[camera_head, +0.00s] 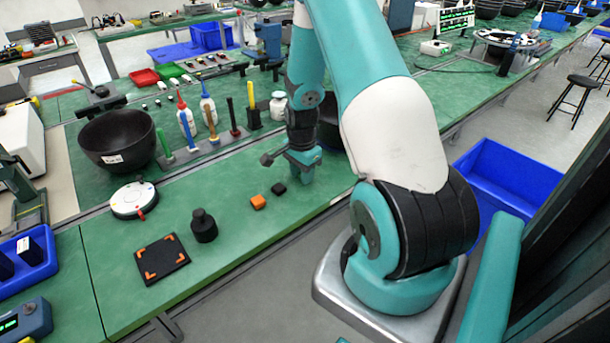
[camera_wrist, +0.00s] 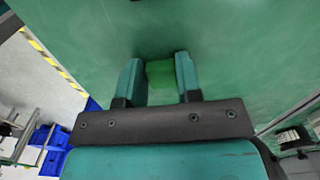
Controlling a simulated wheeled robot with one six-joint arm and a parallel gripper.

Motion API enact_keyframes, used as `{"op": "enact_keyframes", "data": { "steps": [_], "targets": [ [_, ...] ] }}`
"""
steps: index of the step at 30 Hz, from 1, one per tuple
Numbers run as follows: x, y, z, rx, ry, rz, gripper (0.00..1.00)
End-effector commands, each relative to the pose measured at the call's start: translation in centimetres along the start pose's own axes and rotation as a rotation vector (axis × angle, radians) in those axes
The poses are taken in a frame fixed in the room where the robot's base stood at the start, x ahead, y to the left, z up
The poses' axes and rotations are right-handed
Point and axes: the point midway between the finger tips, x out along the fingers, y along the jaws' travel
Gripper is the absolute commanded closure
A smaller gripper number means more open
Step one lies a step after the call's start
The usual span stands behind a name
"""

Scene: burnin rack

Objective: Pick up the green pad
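The green pad (camera_wrist: 160,74) is a small bright green block in the wrist view, between the two teal fingers of my gripper (camera_wrist: 160,78). It fills the gap between them, and both fingers appear to meet its sides. In the head view my gripper (camera_head: 303,163) points down, low over the near strip of the green bench. The pad cannot be made out there. Whether the pad is clear of the bench top cannot be told.
A black cube (camera_head: 279,188) and an orange block (camera_head: 258,202) lie just left of my gripper. A black weight (camera_head: 204,226) and a black mat with orange corners (camera_head: 162,259) are farther left. Behind stand bottles (camera_head: 186,120) and a dark bowl (camera_head: 117,140).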

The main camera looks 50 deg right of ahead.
Motion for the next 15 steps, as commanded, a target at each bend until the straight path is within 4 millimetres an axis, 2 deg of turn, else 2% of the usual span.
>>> {"op": "enact_keyframes", "data": {
  "steps": [1, 3, 15],
  "targets": [
    [-0.01, 0.0, 0.0, 0.0, 0.0, 0.0, 0.8],
    [-0.02, 0.0, 0.0, 0.0, 0.0, 0.0, 0.91],
    [-0.26, -0.03, -0.02, 0.0, 0.0, -0.001, 0.92]
  ]
}}
